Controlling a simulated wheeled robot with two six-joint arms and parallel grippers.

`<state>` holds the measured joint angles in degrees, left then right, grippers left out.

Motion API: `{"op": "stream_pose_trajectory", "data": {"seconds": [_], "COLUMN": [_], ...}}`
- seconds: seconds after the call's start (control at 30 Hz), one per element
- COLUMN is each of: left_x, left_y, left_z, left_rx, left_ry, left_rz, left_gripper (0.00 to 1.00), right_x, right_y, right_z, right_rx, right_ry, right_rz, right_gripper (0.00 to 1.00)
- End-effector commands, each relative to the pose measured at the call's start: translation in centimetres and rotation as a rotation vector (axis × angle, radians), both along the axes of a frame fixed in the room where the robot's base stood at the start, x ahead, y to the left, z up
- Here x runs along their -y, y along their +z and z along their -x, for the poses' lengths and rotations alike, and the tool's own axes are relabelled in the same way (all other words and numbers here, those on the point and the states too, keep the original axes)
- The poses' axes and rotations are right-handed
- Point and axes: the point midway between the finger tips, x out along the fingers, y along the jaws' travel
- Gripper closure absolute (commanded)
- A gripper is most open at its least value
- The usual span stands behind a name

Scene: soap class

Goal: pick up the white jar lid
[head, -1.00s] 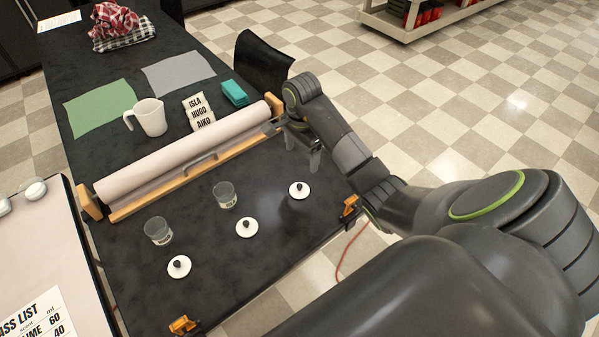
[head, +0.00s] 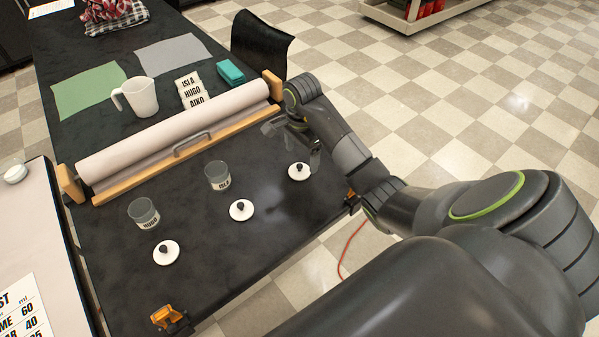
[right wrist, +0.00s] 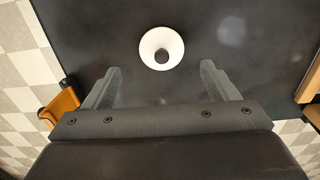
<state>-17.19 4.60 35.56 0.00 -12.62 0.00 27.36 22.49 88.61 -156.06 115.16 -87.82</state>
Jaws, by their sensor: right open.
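Three white jar lids with dark knobs lie on the black table: one at the right (head: 299,172), one in the middle (head: 241,210) and one at the front left (head: 166,252). My right gripper (head: 291,137) is open and empty, above the table near the right lid. In the right wrist view, one white lid (right wrist: 161,48) lies ahead of my open right gripper (right wrist: 172,82), roughly centred between the fingers and apart from them. Two glass jars stand by the lids, one labelled Hugo (head: 144,213) and one labelled Isla (head: 218,176). My left gripper is not in view.
A paper roll in a wooden holder (head: 180,140) spans the table behind the jars. Behind it are a white jug (head: 136,97), name cards (head: 190,92) and a teal block (head: 230,72). Orange clamps (head: 168,316) sit at the table edge.

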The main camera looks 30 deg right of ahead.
Motion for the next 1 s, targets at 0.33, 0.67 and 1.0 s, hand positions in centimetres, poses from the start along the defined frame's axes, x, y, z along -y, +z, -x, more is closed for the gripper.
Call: {"op": "stream_pose_trajectory", "data": {"seconds": [0.33, 0.67, 1.0], "left_x": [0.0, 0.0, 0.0], "left_y": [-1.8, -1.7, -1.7], "left_z": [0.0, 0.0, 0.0], "left_rx": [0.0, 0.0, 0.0], "left_ry": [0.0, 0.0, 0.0], "left_rz": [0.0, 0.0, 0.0], "left_gripper": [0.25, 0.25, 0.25], "right_x": [0.0, 0.0, 0.0], "right_y": [-3.8, -5.0, -5.0], "right_z": [-0.2, -0.3, -0.3], "right_rx": [-0.005, 0.0, 0.0], "right_ry": [-0.001, 0.0, 0.0], "right_rz": [-0.002, 0.0, 0.0], "right_gripper": [0.2, 0.21, 0.65]}}
